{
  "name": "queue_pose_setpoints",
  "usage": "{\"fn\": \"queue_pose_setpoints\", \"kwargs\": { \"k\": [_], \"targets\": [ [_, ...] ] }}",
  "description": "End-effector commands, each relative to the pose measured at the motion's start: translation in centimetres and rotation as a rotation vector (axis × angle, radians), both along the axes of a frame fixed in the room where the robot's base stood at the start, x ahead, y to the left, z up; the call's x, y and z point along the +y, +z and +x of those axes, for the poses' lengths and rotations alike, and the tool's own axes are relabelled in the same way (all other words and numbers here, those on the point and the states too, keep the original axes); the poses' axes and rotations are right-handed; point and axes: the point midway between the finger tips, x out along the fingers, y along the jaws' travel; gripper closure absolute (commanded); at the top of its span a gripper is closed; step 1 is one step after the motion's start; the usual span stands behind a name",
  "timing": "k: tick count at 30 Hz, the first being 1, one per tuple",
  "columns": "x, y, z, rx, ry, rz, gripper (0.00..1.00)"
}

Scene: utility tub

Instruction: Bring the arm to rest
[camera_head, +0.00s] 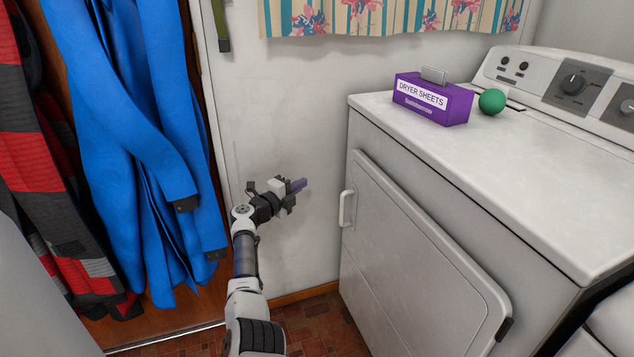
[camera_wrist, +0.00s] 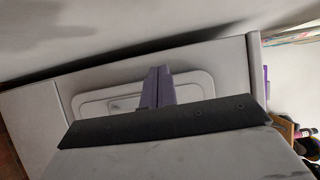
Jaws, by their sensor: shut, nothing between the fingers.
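My arm reaches forward from the bottom of the head view. My gripper (camera_head: 299,185) is at its far end, in front of the white wall and left of the dryer. Its purple fingers are shut with nothing between them. In the wrist view the shut fingers (camera_wrist: 158,88) stand in front of a pale panel with a rounded raised outline. The gripper appears apart from the dryer door handle (camera_head: 346,207) in the head view.
A white dryer (camera_head: 540,170) stands at right with its door (camera_head: 415,255) shut. A purple dryer sheets box (camera_head: 432,98) and a green ball (camera_head: 492,101) sit on top. Blue clothing (camera_head: 130,130) and red-and-grey clothing (camera_head: 40,150) hang at left. A patterned curtain (camera_head: 390,16) hangs above.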

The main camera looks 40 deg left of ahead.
Motion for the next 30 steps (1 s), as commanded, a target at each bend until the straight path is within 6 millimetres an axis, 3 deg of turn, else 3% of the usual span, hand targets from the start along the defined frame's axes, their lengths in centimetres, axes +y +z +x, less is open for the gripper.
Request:
{"fn": "queue_pose_setpoints", "kwargs": {
  "k": [9, 11, 13, 17, 18, 22, 26, 30],
  "targets": [
    [0.2, 0.2, -0.3, -0.006, -0.001, 0.0, 1.0],
    [-0.2, 1.1, 0.0, -0.027, -0.003, -0.003, 1.0],
    [-1.0, 3.3, 0.7, -0.081, -0.006, -0.011, 1.0],
    [-3.7, 11.0, 2.1, -0.269, -0.012, -0.046, 1.0],
    [-4.6, 14.0, 2.2, -0.343, -0.015, -0.064, 1.0],
    [-7.3, 23.5, 0.5, -0.585, -0.016, -0.138, 1.0],
    [-9.5, 32.2, -4.0, -0.822, -0.017, -0.229, 1.0],
    [-11.4, 39.9, -11.3, -1.062, -0.027, -0.334, 1.0]
  ]
}}
